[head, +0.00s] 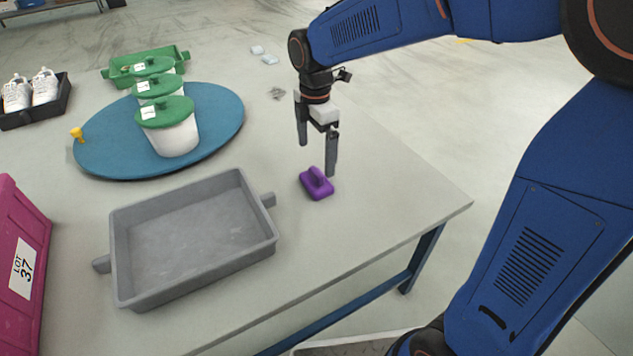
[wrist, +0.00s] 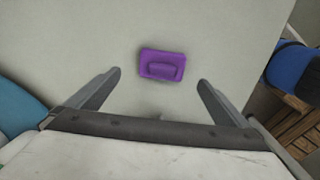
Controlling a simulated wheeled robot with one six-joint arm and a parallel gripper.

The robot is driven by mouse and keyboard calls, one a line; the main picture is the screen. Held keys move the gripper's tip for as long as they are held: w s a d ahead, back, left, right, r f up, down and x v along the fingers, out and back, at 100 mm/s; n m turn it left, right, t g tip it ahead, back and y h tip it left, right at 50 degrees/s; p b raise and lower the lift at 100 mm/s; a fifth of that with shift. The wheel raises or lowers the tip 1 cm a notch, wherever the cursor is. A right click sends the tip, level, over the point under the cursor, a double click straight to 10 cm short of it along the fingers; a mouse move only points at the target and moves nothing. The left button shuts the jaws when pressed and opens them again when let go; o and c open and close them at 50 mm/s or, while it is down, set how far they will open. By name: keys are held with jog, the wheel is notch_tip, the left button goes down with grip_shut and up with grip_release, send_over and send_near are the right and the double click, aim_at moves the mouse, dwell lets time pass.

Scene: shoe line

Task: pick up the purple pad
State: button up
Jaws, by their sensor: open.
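The purple pad (head: 317,184) lies flat on the grey table, right of the grey tray. It has a raised handle on top. In the wrist view the purple pad (wrist: 162,65) sits ahead of my fingertips, roughly centred between them. My gripper (head: 318,160) points down above the table, beside and a little behind the pad, with its fingers apart and nothing between them. In the wrist view both fingers of my gripper (wrist: 159,80) show, spread wider than the pad.
An empty grey tray (head: 123,268) stands left of the pad. A blue round mat (head: 97,156) carries several white tubs with green lids (head: 168,125). A green tray (head: 118,77), a shoe tray (head: 62,101) and a magenta bin (head: 20,255) stand farther left. The table's right corner is clear.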

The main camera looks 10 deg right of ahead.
aim_at(316, 171)
jog(key=shift+s+d+f, duration=0.1)
jog(key=shift+s+f, duration=0.05)
jog(key=shift+f, duration=1.8)
jog(key=shift+s+f, duration=0.1)
jog(key=shift+f, duration=1.85)
jog(key=c, duration=1.2)
